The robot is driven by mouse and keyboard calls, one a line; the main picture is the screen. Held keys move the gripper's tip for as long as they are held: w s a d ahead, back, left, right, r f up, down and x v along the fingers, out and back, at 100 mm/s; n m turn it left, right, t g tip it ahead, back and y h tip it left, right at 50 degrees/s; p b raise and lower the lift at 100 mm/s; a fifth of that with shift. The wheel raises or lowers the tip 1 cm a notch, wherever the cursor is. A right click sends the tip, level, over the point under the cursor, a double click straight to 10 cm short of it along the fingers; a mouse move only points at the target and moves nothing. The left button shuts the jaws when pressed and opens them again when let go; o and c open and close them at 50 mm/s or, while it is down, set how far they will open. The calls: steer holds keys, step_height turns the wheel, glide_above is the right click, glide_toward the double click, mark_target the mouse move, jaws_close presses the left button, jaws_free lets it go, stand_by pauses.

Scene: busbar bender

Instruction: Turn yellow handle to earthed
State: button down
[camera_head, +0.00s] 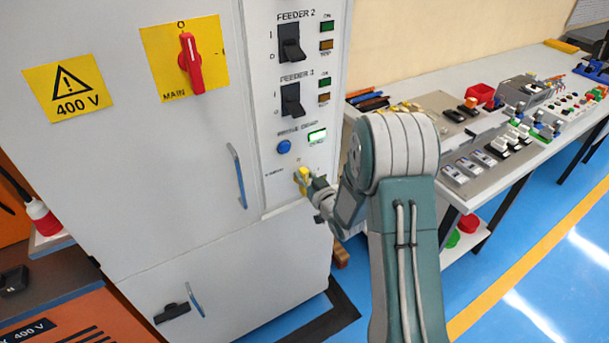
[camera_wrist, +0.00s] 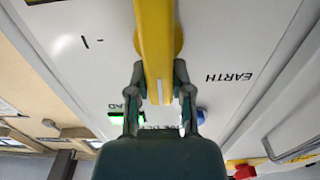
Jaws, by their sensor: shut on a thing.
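The yellow handle (camera_head: 302,182) is on the lower right part of the grey cabinet's control panel, partly hidden by my gripper (camera_head: 309,183). In the wrist view the yellow handle (camera_wrist: 154,45) runs from the top edge down between the two fingers of my gripper (camera_wrist: 160,92). The fingers are shut on its near end, one on each side. A white line shows on that end. The EARTH label (camera_wrist: 229,77) is to the right of the handle, and an I mark (camera_wrist: 93,42) is to its left. Handle and gripper hide part of the panel lettering.
Above the handle are a blue button (camera_head: 284,147), a lit green indicator (camera_head: 317,136) and two black feeder switches (camera_head: 291,100). A red main switch (camera_head: 190,63) and a door handle (camera_head: 238,176) are to the left. A workbench with several parts stands right.

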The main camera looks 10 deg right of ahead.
steer(key=shift+d+m, duration=0.1)
steer(key=shift+m, duration=0.3)
steer(key=m, duration=0.3)
steer(key=shift+w+d+m, duration=0.2)
steer(key=shift+d+m, duration=0.1)
steer(key=shift+d, duration=0.1)
steer(key=shift+w+d+f+m, duration=0.1)
steer(key=shift+d+f+m, duration=0.3)
steer(key=shift+m, duration=1.85)
steer(key=shift+w+d+f+m, duration=0.15)
steer(key=shift+f+m, duration=0.35)
steer(key=shift+m, duration=1.8)
steer(key=shift+s+d+f+m, duration=0.1)
steer(key=shift+d+f+m, duration=0.3)
steer(key=shift+m, duration=1.85)
steer(key=shift+a+f, duration=0.1)
steer(key=shift+f, duration=0.05)
steer(key=c, duration=0.5)
jaws_free()
steer(key=shift+w, duration=0.1)
